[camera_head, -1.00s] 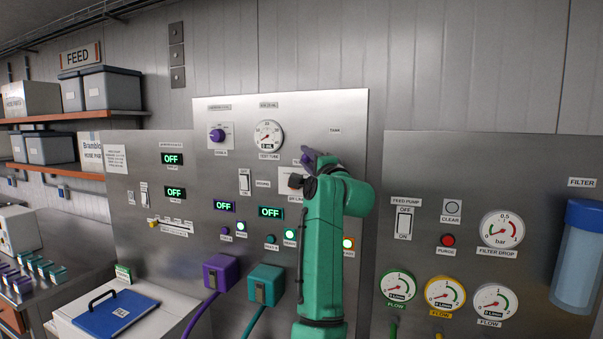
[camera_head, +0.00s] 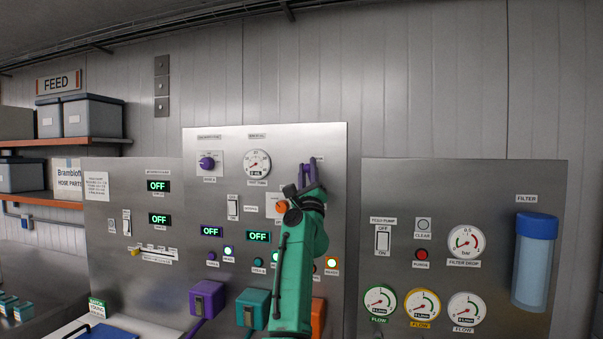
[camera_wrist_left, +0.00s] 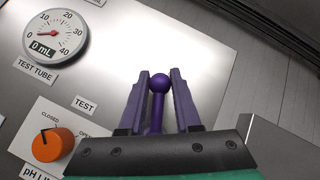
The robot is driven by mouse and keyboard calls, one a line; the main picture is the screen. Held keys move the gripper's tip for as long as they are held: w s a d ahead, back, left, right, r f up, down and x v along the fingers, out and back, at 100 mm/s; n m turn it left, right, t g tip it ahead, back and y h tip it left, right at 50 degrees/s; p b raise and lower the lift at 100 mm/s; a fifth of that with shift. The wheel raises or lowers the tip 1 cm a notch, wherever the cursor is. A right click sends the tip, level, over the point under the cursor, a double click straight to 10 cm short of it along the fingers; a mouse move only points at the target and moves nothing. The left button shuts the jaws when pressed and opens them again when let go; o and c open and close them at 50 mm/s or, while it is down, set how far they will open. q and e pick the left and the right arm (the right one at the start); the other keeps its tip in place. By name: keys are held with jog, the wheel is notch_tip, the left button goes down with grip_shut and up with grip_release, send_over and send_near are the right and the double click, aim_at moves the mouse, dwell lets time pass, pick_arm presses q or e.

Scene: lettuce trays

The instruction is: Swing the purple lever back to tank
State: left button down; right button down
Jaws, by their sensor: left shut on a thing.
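The purple lever (camera_wrist_left: 159,84), with a round ball knob on top, stands between the two purple fingers of my left gripper (camera_wrist_left: 160,90) in the left wrist view. The gripper is shut on it. In the head view my left gripper (camera_head: 308,174) points up at the tall metal panel (camera_head: 230,140), just below a small label (camera_head: 317,159) at its upper right. The lever cannot be told apart from the fingers there. A TEST label (camera_wrist_left: 86,104) lies left of the lever in the wrist view. My right gripper is not in view.
An orange knob (camera_wrist_left: 53,145) marked CLOSED and OPEN sits left of my gripper. The test tube gauge (camera_wrist_left: 55,37) reads 0 mL. Purple (camera_head: 207,298) and teal (camera_head: 253,307) boxes stick out below. A second panel (camera_head: 460,190) with dials stands right, with a blue-capped filter (camera_head: 536,260).

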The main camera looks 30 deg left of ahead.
pick_arm(q)
jog(key=m+t+h, duration=0.1)
jog(key=m+h+p, duration=0.1)
jog(key=m, duration=0.1)
jog(key=d+m+t+h, duration=0.1)
jog(key=m, duration=0.1)
jog(key=shift+w+d+r+t+h, duration=0.1)
jog(key=shift+w+r+t+h, duration=0.2)
jog(key=shift+h, duration=0.1)
jog(key=shift+d+f+m+t+h+p, duration=0.1)
jog(key=shift+d+m+t+h+p, duration=0.15)
jog(key=shift+m+h, duration=0.55)
jog(key=shift+d+f+m+t+h+p, duration=0.15)
jog(key=shift+m+t+h+p, duration=0.2)
jog(key=shift+m+h, duration=0.45)
jog(key=shift+w, duration=0.1)
jog(key=c, duration=0.6)
grip_release()
jog(key=shift+d+r, duration=0.1)
jog(key=shift+d, duration=0.05)
